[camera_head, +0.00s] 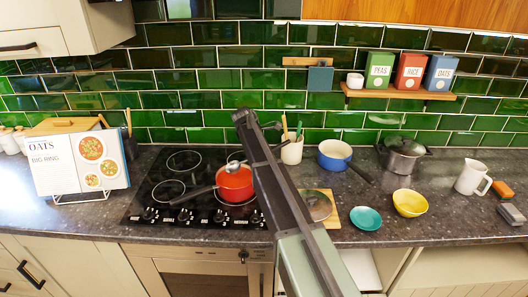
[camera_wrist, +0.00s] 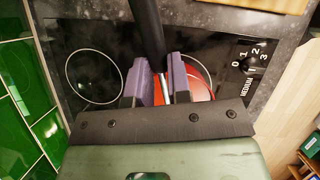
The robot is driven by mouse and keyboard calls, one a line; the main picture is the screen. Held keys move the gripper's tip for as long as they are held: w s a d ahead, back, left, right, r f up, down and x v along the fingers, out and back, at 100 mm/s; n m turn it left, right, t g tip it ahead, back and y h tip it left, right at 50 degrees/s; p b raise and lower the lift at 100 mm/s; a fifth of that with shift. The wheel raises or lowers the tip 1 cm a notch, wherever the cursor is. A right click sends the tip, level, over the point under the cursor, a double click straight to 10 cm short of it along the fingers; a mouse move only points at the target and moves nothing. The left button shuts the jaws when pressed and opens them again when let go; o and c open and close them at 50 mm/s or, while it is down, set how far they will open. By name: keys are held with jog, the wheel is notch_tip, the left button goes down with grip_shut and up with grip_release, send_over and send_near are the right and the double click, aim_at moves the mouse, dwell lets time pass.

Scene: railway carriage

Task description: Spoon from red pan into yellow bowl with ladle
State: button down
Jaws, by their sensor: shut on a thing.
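The red pan (camera_head: 234,183) stands on the black hob, its dark handle pointing to the lower left. It also shows red in the wrist view (camera_wrist: 197,82), partly hidden behind my gripper. My gripper (camera_wrist: 159,86) has purple fingers and is shut on the ladle (camera_wrist: 149,32), whose black handle reaches to the top edge and whose metal shaft shows between the fingers. The ladle's scoop is hidden, so I cannot tell its contents. The yellow bowl (camera_head: 410,203) stands on the counter to the right and looks empty.
A teal bowl (camera_head: 366,218) stands left of the yellow bowl. A lid (camera_head: 316,205) lies on a wooden board (camera_head: 333,222). Behind are a blue pan (camera_head: 335,156), a dark pot (camera_head: 403,153) and a utensil holder (camera_head: 292,152). A white jug (camera_head: 471,178) stands further right.

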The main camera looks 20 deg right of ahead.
notch_tip(320, 180, down, 6)
jog(key=a+f+b, duration=0.1)
jog(key=a+b, duration=0.1)
jog(key=b, duration=0.4)
jog(key=r+p, duration=0.6)
jog(key=r, duration=0.1)
jog(key=shift+w+d+p, duration=0.1)
jog(key=shift+d+p, duration=0.3)
jog(key=shift+d, duration=0.35)
jog(key=shift+d+f+y, duration=0.25)
jog(key=shift+d+y, duration=0.35)
jog(key=shift+y, duration=0.25)
jog(key=shift+d+f+y, duration=0.25)
jog(key=shift+d+y, duration=0.35)
jog(key=shift+y, duration=0.25)
